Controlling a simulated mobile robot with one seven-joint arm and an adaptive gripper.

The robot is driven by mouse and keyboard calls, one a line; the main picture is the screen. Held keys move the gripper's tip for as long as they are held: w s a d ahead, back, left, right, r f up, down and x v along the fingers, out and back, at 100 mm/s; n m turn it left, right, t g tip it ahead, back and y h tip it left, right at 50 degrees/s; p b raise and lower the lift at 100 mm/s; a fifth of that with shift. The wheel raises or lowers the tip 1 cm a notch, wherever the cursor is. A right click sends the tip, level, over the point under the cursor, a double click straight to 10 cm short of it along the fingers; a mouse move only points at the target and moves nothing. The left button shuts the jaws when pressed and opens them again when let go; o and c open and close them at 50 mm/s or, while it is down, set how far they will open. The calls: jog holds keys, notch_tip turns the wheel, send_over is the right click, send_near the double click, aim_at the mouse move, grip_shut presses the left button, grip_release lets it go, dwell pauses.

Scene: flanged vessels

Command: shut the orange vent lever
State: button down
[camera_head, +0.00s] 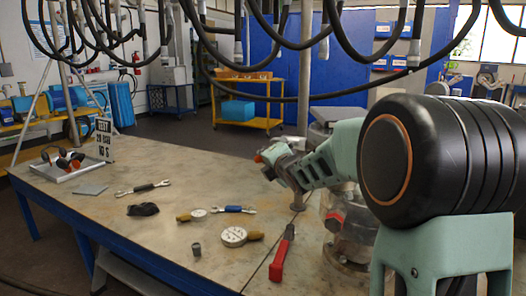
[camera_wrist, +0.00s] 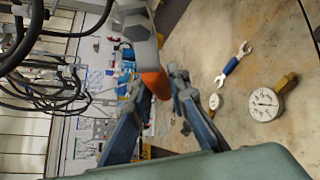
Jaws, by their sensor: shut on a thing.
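The orange vent lever (camera_wrist: 155,83) shows in the wrist view, at the end of a grey metal fitting (camera_wrist: 136,24). My gripper (camera_wrist: 158,88) has its two blue fingers on either side of the lever, shut on it. Part of the lever is hidden between the fingers. In the head view my arm reaches in from the right and my gripper (camera_head: 290,174) is above the far right of the table. Small orange-red bits show beside it there, too small to tell apart. A metal flanged vessel (camera_head: 347,248) stands below my arm, partly hidden.
On the table (camera_head: 140,234) lie a dial gauge (camera_head: 233,236), a smaller gauge (camera_head: 198,214), a red-handled tool (camera_head: 283,254), wrenches (camera_head: 145,188) and a black cloth-like item (camera_head: 143,209). Black hoses (camera_head: 330,70) hang overhead.

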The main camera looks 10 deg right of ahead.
jog(key=shift+s+d+f+n+g+h+p, duration=0.25)
jog(key=shift+n+g+p, duration=0.15)
jog(key=shift+p, duration=0.2)
jog(key=shift+s+d+f+n+g+h+p, duration=0.15)
jog(key=shift+f+n+g+h+p, duration=0.15)
jog(key=shift+g+p, duration=0.25)
jog(key=s+d+f+n+g+h+p, duration=0.3)
jog(key=d+n+g+h+p, duration=0.1)
jog(key=p, duration=0.9)
jog(key=shift+s+d+g+h+p, duration=0.15)
jog(key=shift+d+g+h+p, duration=0.25)
jog(key=shift+g, duration=0.25)
jog(key=c, duration=1.8)
grip_release()
jog(key=shift+c, duration=0.2)
